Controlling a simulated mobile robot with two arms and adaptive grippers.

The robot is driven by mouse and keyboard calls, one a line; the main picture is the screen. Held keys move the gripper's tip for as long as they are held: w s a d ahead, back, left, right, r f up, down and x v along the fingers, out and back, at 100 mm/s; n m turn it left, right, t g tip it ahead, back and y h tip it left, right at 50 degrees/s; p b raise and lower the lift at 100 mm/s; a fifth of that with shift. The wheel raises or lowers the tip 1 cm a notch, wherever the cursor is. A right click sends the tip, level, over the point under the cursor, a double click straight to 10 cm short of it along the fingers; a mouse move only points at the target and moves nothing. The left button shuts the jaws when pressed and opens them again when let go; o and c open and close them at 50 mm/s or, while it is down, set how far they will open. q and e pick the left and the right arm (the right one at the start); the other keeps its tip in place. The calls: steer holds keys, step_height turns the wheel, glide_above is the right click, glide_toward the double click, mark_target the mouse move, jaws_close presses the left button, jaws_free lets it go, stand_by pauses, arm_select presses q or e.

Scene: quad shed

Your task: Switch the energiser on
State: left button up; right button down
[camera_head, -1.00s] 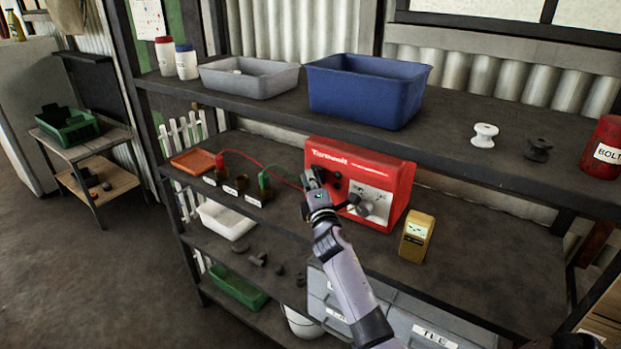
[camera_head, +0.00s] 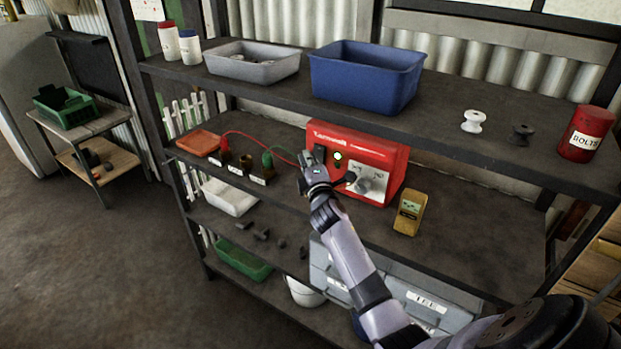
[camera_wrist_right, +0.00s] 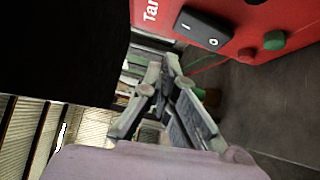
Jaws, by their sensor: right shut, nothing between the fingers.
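The energiser (camera_head: 388,155) is a red box with a pale dial panel, standing on the middle shelf. A small round lamp (camera_head: 338,156) on its front glows pale. Its black rocker switch, marked I and O, shows in the right wrist view (camera_wrist_right: 203,30); which side is pressed I cannot tell. My right gripper (camera_head: 305,158) is shut and empty, in front of the energiser's left end. In the right wrist view its fingertips (camera_wrist_right: 168,62) are below and left of the switch, apart from it in the picture. My left gripper is not in view.
A red lead (camera_head: 255,136) and a green clip (camera_head: 267,160) lie left of the energiser, by small labelled blocks. A yellow meter (camera_head: 410,212) stands to its right. The upper shelf above holds a blue bin (camera_head: 365,80). The middle shelf's right part is clear.

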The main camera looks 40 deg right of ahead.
arm_select(q)
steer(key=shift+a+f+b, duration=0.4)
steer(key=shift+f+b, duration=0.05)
steer(key=shift+b, duration=0.1)
arm_select(e)
steer(key=r+v, duration=0.2)
steer(key=v, duration=0.7)
steer(key=shift+s+a, duration=0.2)
steer(key=shift+s, duration=0.2)
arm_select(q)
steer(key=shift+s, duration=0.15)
arm_select(e)
steer(key=shift+f, duration=0.15)
